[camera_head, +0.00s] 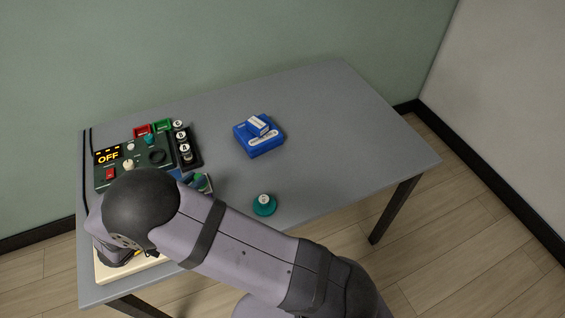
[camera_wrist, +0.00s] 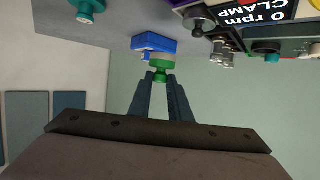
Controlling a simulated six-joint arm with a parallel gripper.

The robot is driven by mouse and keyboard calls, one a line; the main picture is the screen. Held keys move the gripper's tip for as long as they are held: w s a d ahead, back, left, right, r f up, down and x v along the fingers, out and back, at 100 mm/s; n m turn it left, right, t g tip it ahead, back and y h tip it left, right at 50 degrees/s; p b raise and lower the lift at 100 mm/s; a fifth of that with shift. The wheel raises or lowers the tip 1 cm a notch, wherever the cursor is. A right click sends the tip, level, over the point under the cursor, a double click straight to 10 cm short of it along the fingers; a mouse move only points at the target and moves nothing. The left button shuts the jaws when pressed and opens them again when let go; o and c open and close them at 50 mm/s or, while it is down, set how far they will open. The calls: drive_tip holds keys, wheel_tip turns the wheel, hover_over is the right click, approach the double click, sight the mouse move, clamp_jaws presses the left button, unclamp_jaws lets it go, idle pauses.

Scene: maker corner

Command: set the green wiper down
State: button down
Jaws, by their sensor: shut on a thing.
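In the wrist view the green wiper (camera_wrist: 160,66) is between the tips of my gripper (camera_wrist: 160,78), which is shut on it. The two dark fingers close in on it from both sides. In the head view my own arm covers the gripper. A small green and blue patch (camera_head: 200,182) shows just past the arm there; I cannot tell whether it is the wiper.
A blue case (camera_head: 260,143) with a white top lies mid-table. A teal round piece (camera_head: 264,207) stands near the front edge. A dark control box (camera_head: 135,160) reading OFF and a black rack (camera_head: 187,150) of lettered pieces are at left. The right of the grey table (camera_head: 350,125) is clear.

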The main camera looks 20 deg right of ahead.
drive_tip(key=w+d+f+m+g+h+b, duration=0.2)
drive_tip(key=d+m+g+b, duration=0.15)
drive_tip(key=d, duration=0.85)
drive_tip(key=w+d+f+m+g+h+b, duration=0.25)
drive_tip(key=d+g+b, duration=0.2)
drive_tip(key=d, duration=0.75)
drive_tip(key=d+r+m+g+b, duration=0.1)
drive_tip(key=d+r+m+b, duration=0.1)
drive_tip(key=d, duration=0.8)
wheel_tip(320, 180, up, 3)
drive_tip(key=shift+s+d+f+m+g+y+b, duration=0.1)
drive_tip(key=shift+s+d+m+g+y+b, duration=0.25)
drive_tip(key=shift+b, duration=0.15)
drive_tip(key=shift+a+f, duration=0.1)
drive_tip(key=shift+f, duration=4.95)
drive_tip(key=shift+f, duration=0.15)
